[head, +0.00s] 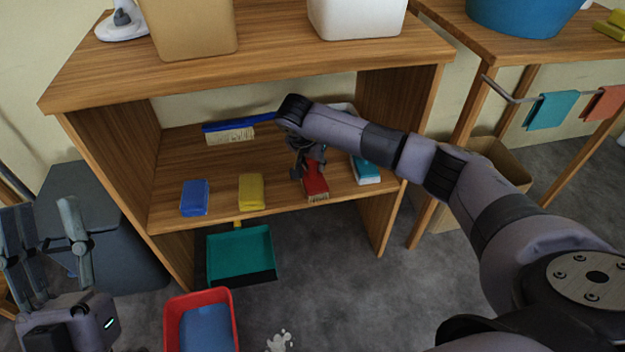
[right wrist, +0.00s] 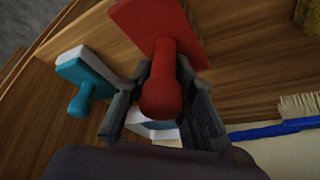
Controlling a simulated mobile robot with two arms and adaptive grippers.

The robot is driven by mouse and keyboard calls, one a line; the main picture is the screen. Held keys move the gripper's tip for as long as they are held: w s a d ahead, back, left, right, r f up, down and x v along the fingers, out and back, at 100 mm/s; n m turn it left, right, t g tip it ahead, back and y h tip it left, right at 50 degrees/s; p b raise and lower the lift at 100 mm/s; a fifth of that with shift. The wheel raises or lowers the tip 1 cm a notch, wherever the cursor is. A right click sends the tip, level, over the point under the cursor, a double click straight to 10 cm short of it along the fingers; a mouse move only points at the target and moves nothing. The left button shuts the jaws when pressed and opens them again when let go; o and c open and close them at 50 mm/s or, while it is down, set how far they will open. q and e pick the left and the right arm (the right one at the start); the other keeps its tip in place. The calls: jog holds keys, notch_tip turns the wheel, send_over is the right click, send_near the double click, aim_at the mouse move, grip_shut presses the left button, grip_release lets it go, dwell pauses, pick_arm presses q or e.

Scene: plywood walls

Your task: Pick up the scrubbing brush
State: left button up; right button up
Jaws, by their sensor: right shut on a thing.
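A red scrubbing brush (head: 316,185) with a pale front side is at the front edge of the middle shelf (head: 225,170). My right gripper (head: 308,165) reaches in from the right and is shut on its handle. In the right wrist view the red brush (right wrist: 150,30) shows its rounded handle between the fingertips of the right gripper (right wrist: 165,95). I cannot tell whether the brush touches the shelf. My left gripper (head: 48,235) is open and empty at the far left, away from the shelf.
A teal brush (head: 365,169) stands close right of the red one. A yellow sponge (head: 251,191) and a blue one (head: 194,198) lie to the left. A blue long-handled brush (head: 237,129) lies behind. The wooden top board (head: 280,62) is above my right forearm.

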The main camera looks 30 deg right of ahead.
jog(key=shift+r, duration=0.1)
grip_shut()
jog(key=shift+r, duration=0.15)
notch_tip(320, 180, up, 3)
jog(key=shift+w+r+p, duration=0.1)
jog(key=shift+p, duration=0.75)
jog(key=shift+s+a, duration=0.5)
jog(key=shift+a, duration=0.15)
pick_arm(q)
jog(key=w+a+f+g+y+p, duration=0.1)
jog(key=w+f+g+y, duration=0.1)
jog(key=f+g, duration=0.4)
jog(key=w+a+f+g+y+p, duration=0.1)
jog(key=f+g, duration=0.6)
jog(key=f, duration=0.7)
jog(key=shift+w+y+p, duration=0.4)
jog(key=shift+y+p, duration=0.3)
jog(key=shift+y, duration=0.2)
pick_arm(e)
jog(key=s+a, duration=0.9)
jog(key=a, duration=0.4)
jog(key=shift+s+a, duration=0.2)
jog(key=shift+a, duration=0.1)
